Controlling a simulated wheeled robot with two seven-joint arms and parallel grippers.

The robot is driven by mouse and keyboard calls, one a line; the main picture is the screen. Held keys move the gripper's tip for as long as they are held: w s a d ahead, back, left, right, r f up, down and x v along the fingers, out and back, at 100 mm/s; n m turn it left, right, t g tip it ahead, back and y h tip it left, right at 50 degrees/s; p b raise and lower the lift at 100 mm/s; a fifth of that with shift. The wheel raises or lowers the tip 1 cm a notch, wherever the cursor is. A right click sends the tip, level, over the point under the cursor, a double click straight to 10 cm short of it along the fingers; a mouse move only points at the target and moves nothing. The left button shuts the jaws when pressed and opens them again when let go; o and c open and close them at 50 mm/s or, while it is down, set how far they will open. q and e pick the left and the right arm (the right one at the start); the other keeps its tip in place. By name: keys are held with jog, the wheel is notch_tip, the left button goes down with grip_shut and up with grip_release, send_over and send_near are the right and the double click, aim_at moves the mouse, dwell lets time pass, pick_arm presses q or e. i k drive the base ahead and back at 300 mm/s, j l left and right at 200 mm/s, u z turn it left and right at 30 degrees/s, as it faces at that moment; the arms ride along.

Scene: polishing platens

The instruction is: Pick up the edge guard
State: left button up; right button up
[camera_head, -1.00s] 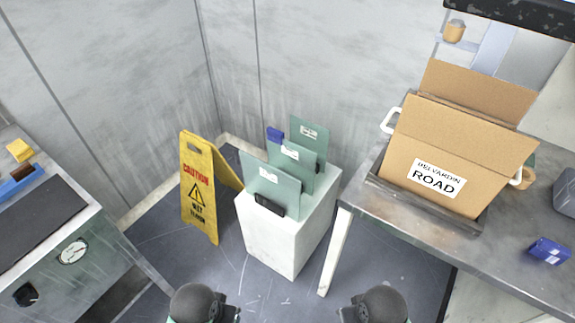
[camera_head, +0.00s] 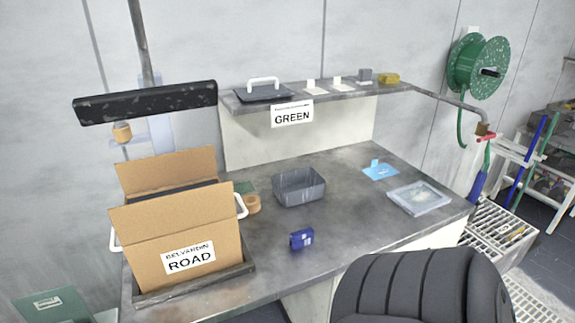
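I cannot tell for certain which thing is the edge guard. A small blue block (camera_head: 301,238) with white markings lies on the grey workbench (camera_head: 350,225), right of the cardboard box. At the lower left corner, a green panel (camera_head: 52,304) with a small white label shows in part; the rest of it is cut off by the frame. Neither of my grippers is in view.
An open cardboard box (camera_head: 225,225) labelled ROAD stands at the bench's left. A grey bin (camera_head: 299,187), tape roll (camera_head: 252,204), blue card (camera_head: 380,171) and clear tray (camera_head: 419,198) lie around. A dark ribbed shape (camera_head: 420,290) blocks the lower right. A shelf (camera_head: 345,93) runs behind.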

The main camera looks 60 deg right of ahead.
aim_at(303, 238)
jog(key=z, duration=1.9)
